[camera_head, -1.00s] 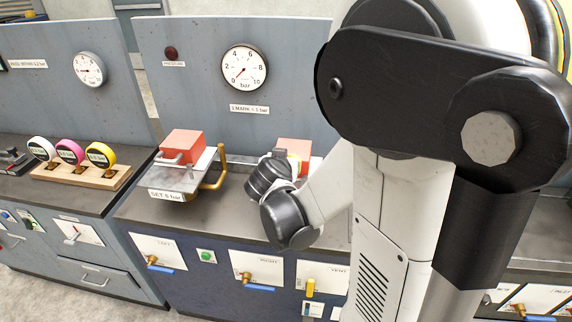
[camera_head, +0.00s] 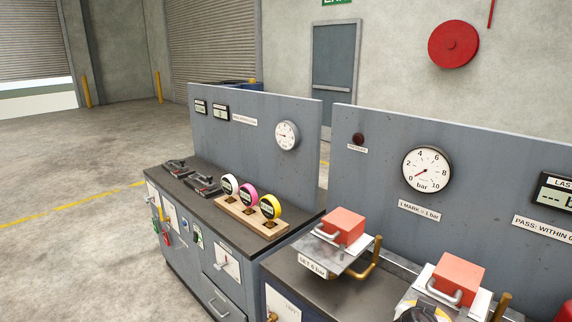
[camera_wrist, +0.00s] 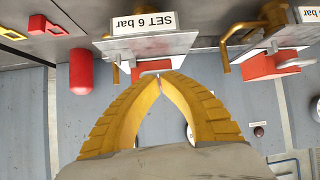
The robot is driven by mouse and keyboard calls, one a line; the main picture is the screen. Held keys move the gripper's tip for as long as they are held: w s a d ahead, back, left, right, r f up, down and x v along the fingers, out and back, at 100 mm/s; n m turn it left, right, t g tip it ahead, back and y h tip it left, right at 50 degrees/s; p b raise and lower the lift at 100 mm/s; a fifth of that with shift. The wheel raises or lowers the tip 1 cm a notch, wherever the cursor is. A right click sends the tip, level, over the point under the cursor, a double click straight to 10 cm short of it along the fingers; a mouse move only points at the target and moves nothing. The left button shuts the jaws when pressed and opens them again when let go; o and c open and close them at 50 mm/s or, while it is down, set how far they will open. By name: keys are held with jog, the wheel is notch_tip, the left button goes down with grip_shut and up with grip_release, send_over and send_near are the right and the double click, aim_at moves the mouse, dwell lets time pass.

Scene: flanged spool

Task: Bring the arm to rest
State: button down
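My gripper (camera_wrist: 160,78) shows in the wrist view as two yellow ribbed fingers whose tips meet, with nothing visible between them. Behind the tips is a plate with an upside-down "SET 6 bar" label (camera_wrist: 143,22), and a red block (camera_wrist: 147,67) with a grey handle; the tips overlap the handle in the picture, and I cannot tell the distance. In the head view, a dark and yellow piece at the bottom edge looks like part of my arm, in front of the right-hand red block (camera_head: 458,273). The fingers cannot be made out there.
A second red block (camera_head: 345,226) sits on a labelled plate on the bench. A wooden rack (camera_head: 240,216) holds white, pink and yellow round pieces. A round gauge (camera_head: 427,170) is on the grey back panel. Open floor (camera_head: 80,170) lies to the left.

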jog(key=s+a+r+n+y+b, duration=0.1)
jog(key=s+a+n+y, duration=0.3)
jog(key=a, duration=0.3)
jog(key=s+a+r+n+g+y+b, duration=0.1)
jog(key=s+a+n+y, duration=0.2)
jog(key=a, duration=0.4)
jog(key=shift+s+a+r+n+y, duration=0.25)
jog(key=shift+s+n+y, duration=0.2)
jog(key=shift+s, duration=0.25)
